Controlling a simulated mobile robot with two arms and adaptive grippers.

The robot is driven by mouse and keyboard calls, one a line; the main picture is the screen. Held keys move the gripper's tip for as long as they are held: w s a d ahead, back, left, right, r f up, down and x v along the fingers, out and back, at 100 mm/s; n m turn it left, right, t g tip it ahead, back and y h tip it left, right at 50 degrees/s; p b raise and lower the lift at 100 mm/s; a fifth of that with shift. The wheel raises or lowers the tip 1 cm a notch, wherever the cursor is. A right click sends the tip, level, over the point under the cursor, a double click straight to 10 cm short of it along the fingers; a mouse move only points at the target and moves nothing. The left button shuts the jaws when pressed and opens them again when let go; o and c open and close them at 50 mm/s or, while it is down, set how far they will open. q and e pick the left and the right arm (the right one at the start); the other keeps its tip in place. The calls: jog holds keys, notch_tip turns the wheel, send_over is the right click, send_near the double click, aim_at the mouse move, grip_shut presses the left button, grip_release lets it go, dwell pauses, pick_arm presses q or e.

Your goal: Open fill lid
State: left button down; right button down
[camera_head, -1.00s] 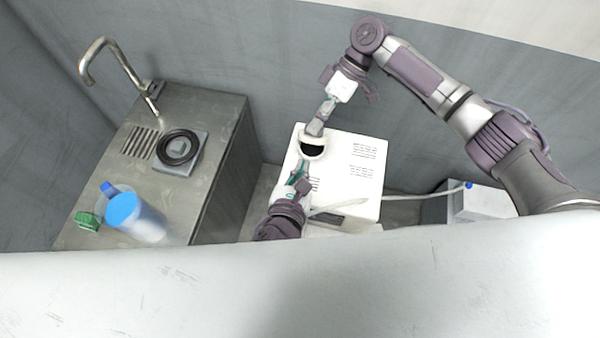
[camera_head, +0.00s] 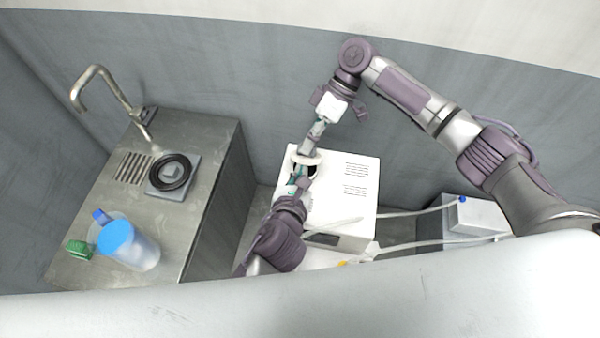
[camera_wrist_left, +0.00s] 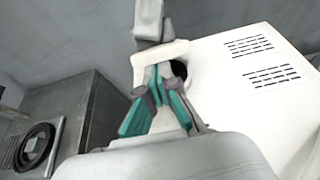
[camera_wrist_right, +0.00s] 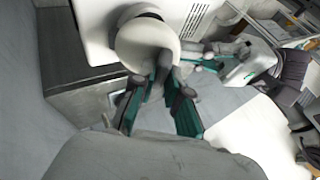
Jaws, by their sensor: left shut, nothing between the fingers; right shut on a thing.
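The white machine (camera_head: 345,205) stands in the middle of the head view, with slotted vents on top. Its round fill lid (camera_head: 307,158) is at the top left, raised at an angle beside a dark fill opening (camera_head: 311,171). The lid also shows as a white disc in the right wrist view (camera_wrist_right: 140,45). My right gripper (camera_head: 314,143) is shut on the lid from behind; its fingers (camera_wrist_right: 160,75) touch the rim. My left gripper (camera_head: 299,176) is shut and empty, right in front of the lid and opening. Its fingertips (camera_wrist_left: 152,82) partly hide the opening.
A metal counter (camera_head: 215,150) with a faucet (camera_head: 108,78), a black ring (camera_head: 170,173) and a blue-lidded container (camera_head: 130,245) stands at left. A green item (camera_head: 79,249) lies beside it. Hoses run right from the machine to a white box (camera_head: 475,215).

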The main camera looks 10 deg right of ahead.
pick_arm(q)
jog(key=shift+w+d+r, duration=0.1)
jog(key=shift+w+r, duration=0.2)
jog(key=shift+r, duration=0.35)
pick_arm(e)
jog(key=shift+s+a, duration=0.1)
pick_arm(q)
jog(key=shift+w, duration=0.1)
pick_arm(e)
jog(key=c, duration=1.2)
grip_release()
jog(key=shift+f, duration=0.15)
jog(key=shift+o, duration=0.2)
